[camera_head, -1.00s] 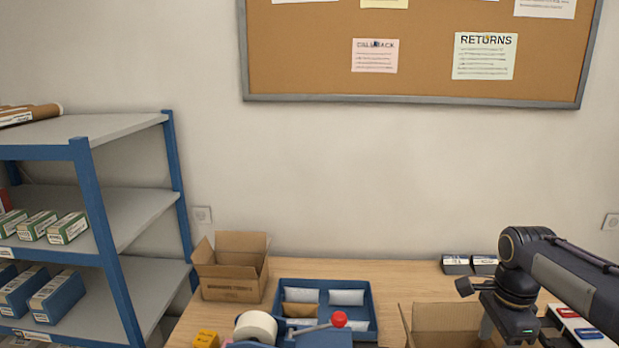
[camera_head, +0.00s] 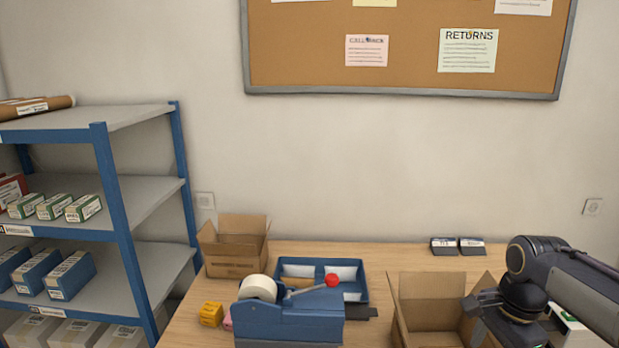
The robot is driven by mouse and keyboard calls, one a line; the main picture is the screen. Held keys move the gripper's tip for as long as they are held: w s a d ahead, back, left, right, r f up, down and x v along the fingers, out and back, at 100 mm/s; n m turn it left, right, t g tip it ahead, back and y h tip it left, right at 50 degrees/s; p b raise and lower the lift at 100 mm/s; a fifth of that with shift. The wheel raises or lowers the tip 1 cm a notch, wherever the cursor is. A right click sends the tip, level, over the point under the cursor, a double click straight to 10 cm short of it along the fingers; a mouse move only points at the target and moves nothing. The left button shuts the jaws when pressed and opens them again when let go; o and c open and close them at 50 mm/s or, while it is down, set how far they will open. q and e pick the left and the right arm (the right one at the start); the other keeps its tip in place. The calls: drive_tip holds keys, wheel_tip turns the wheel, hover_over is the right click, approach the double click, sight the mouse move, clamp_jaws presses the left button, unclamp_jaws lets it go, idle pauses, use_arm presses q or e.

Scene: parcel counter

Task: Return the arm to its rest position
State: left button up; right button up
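My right arm comes in from the right edge in the head view. Its dark gripper (camera_head: 505,325) is low at the right, at the right side of an open cardboard box (camera_head: 430,290) and partly in front of it. My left gripper is not in view.
A blue tape dispenser (camera_head: 288,322) with a red knob stands in front of a blue tray (camera_head: 362,282). A smaller open box (camera_head: 235,255) is behind left. A blue-framed shelf (camera_head: 125,225) stands left.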

drive_tip(key=s+a+f+n+t+y+b, duration=0.3)
drive_tip(key=s+a+f+n+b, duration=0.5)
drive_tip(key=s+a+f+n, duration=0.4)
drive_tip(key=s+a+n+t, duration=0.1)
drive_tip(key=s+n, duration=0.1)
drive_tip(key=s, duration=0.2)
drive_tip(key=shift+a+f+n+t, duration=0.15)
drive_tip(key=shift+a+n+t, duration=0.1)
drive_tip(key=shift+n+t, duration=0.15)
drive_tip(key=shift+s, duration=0.1)
